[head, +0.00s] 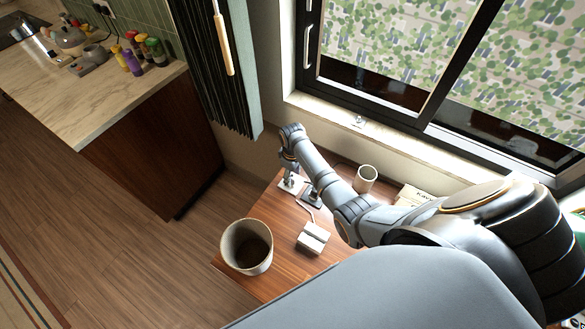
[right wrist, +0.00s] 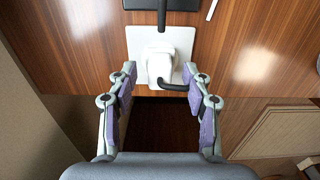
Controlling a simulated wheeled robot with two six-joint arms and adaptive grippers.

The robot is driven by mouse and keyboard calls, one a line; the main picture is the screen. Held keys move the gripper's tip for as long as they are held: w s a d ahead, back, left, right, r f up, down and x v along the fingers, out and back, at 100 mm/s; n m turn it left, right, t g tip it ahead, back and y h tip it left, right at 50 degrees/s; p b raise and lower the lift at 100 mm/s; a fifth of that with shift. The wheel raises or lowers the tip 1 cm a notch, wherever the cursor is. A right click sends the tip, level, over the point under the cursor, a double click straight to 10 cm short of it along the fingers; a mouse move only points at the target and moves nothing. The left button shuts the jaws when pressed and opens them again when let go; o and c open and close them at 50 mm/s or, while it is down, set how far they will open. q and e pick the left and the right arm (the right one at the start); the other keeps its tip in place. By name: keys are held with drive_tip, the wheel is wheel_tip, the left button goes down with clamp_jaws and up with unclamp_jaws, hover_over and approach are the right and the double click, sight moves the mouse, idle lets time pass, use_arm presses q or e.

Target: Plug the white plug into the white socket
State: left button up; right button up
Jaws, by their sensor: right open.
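The white plug (right wrist: 158,62) sits at the white socket (right wrist: 137,40), a flat square plate on the wooden table. A dark cable leaves the plug and bends to the right. I cannot tell whether the plug is fully seated. My right gripper (right wrist: 160,78) is open, with one finger on each side of the plug and gaps between them in the right wrist view. In the head view the right gripper (head: 289,163) is above the socket plate (head: 288,186) and hides most of the plug. My left gripper is not in view.
A dark plate (head: 313,198) lies beside the socket. A white block (head: 313,238) lies on the wooden table (head: 283,213). A large pale pot (head: 232,262) stands at its left edge; a white mug (head: 366,180) and a book (head: 411,196) are near the window wall.

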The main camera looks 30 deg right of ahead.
wheel_tip(320, 180, up, 11)
idle(0.3)
idle(0.4)
